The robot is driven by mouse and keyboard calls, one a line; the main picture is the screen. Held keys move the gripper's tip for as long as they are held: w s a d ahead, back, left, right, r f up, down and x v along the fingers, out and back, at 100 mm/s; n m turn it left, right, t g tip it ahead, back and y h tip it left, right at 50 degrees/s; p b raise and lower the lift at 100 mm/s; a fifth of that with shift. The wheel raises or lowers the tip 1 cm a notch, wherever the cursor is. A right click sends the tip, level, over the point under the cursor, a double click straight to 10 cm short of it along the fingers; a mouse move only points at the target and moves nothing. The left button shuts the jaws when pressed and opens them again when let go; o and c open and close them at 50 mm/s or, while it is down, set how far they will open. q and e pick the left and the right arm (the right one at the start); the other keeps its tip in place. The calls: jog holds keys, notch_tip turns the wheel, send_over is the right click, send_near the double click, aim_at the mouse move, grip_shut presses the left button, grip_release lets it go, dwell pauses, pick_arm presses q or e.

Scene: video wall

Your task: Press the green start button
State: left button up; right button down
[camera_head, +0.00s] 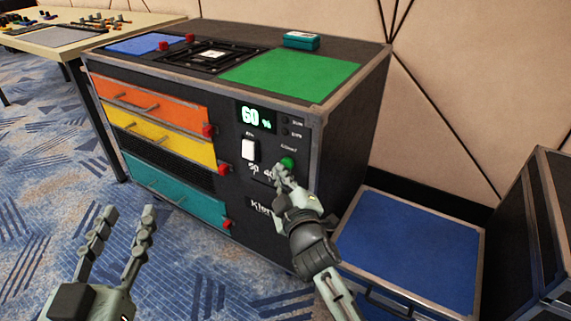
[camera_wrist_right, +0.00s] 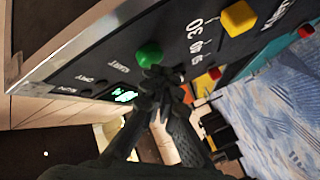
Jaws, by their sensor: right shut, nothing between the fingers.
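The round green start button (camera_head: 288,162) is on the front panel of a black cabinet (camera_head: 345,130), below a lit display. My right gripper (camera_head: 281,171) is shut and empty, with its fingertips right at the lower edge of the button. In the right wrist view the green button (camera_wrist_right: 149,52) is just past the closed fingertips (camera_wrist_right: 158,74), which cover part of its edge; I cannot tell whether they touch. My left gripper (camera_head: 129,213) is open and empty over the carpet, away from the cabinet.
The display (camera_head: 256,117) reads 60 %. A yellow knob (camera_wrist_right: 239,17) shows in the wrist view. Orange, yellow and teal drawers with red corner pieces fill the left front. A blue-topped case (camera_head: 410,240) stands at the right.

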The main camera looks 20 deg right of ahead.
jog(key=shift+w+d, duration=0.35)
jog(key=shift+d, duration=0.1)
dwell(1.0)
jog(key=shift+s+a, duration=0.65)
jog(key=shift+a, duration=0.1)
